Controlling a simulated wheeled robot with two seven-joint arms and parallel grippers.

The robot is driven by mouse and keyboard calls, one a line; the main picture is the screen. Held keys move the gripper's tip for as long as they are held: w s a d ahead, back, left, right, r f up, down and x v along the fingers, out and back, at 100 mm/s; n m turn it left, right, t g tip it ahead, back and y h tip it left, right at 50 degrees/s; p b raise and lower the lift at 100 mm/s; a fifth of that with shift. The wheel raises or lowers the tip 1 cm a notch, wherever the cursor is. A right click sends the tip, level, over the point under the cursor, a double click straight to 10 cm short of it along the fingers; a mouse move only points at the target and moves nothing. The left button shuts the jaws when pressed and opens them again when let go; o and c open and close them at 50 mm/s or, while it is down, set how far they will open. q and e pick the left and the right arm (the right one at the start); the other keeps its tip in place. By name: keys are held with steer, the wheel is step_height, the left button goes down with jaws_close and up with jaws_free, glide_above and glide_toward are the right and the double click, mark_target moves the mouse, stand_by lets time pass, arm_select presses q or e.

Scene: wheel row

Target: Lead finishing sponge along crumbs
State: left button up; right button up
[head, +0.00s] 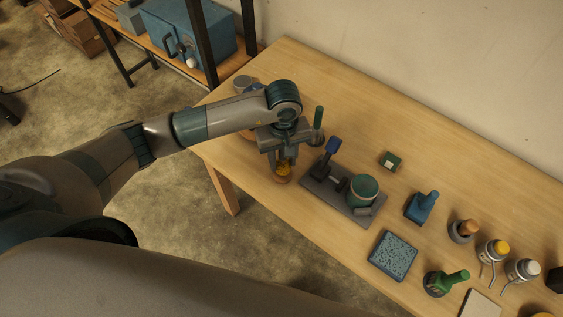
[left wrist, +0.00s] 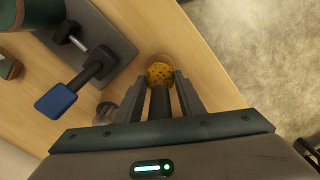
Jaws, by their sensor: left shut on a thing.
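My left gripper (head: 285,157) is shut on a dark upright handle (left wrist: 160,102). At the handle's lower end is a rounded yellow, dark-speckled head (left wrist: 159,74), which looks like the finishing sponge; it also shows in the head view (head: 284,169). The head is at a small round brown piece (left wrist: 161,60) near the table's front edge; I cannot tell whether they touch. A square blue speckled pad (head: 393,256) lies flat farther right, apart from the gripper. I cannot make out loose crumbs on the bare wood. My right gripper is not in view.
A dark grey plate (head: 325,191) with a blue-handled lever (head: 333,145) and a green drum (head: 362,189) stands just right of the gripper. A green handle (head: 319,117) rises close behind. Several bottles and tools crowd the right. The table's (head: 330,90) back is mostly clear.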

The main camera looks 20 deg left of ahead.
arm_select(q)
steer(key=shift+r+p, duration=0.7)
steer(key=shift+r, duration=1.8)
steer(key=shift+r+p, duration=0.8)
steer(key=shift+r, duration=1.7)
steer(key=s+a+f+m+b, duration=0.2)
steer(key=f+b, duration=0.1)
steer(key=f, duration=0.1)
steer(key=s+a+f+m+b, duration=0.2)
steer(key=s+f+b, duration=0.1)
steer(key=b, duration=0.1)
steer(key=s+a+f+m+b, duration=0.1)
steer(key=s+f+m+b, duration=0.1)
steer(key=s+f+b, duration=0.1)
steer(key=shift+s+a+f+m, duration=0.1)
steer(key=shift+a+f+m, duration=0.3)
steer(key=shift+f, duration=0.4)
steer(key=shift+s+a, duration=0.1)
steer(key=shift+s, duration=0.1)
